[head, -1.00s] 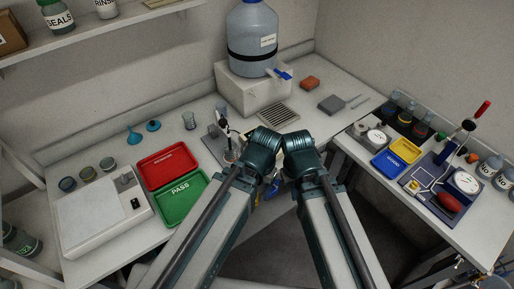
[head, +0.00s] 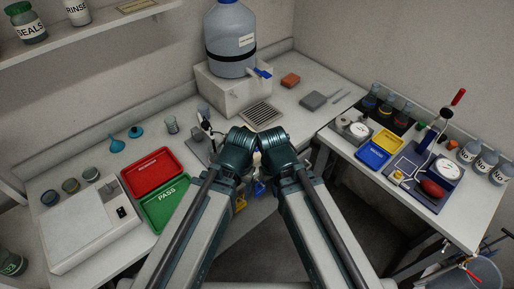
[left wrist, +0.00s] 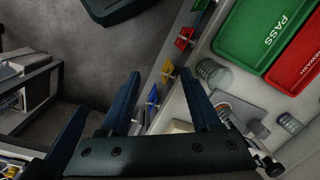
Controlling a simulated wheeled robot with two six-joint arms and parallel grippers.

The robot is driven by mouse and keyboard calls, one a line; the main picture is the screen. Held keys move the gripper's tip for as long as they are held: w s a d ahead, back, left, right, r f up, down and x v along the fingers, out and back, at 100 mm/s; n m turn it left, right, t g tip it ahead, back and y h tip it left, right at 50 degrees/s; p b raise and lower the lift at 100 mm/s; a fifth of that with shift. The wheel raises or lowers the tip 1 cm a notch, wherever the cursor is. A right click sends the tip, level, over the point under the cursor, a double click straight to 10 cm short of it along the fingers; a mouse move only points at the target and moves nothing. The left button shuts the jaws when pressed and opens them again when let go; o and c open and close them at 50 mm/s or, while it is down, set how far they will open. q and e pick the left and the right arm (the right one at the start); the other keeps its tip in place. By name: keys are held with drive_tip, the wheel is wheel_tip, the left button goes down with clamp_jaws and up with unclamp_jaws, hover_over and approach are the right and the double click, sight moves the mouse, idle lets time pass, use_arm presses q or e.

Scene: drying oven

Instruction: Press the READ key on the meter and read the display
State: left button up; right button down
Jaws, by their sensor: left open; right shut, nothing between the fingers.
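I cannot make out a READ key or a readable display in either view. A small stand with a thin dark upright (head: 207,130) is on the bench behind my left arm, which hides part of it. A grey plate with a stand shows to the right of my left fingers in the left wrist view (left wrist: 243,108). My left gripper (left wrist: 161,73) is open and empty, over the bench's front edge. In the head view its fingers are hidden by my arm. My right gripper (head: 270,155) is shut beside the left one, its fingers mostly hidden.
Red tray (head: 152,172) and green PASS tray (head: 166,204) lie left of my arms, beside a white box-shaped device (head: 90,232). A large blue-grey jug (head: 230,45) stands behind. A side bench at right holds blue (head: 373,154) and yellow trays, gauges and bottles.

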use_arm(q)
clamp_jaws()
drive_tip(key=shift+w, duration=0.1)
idle(1.4)
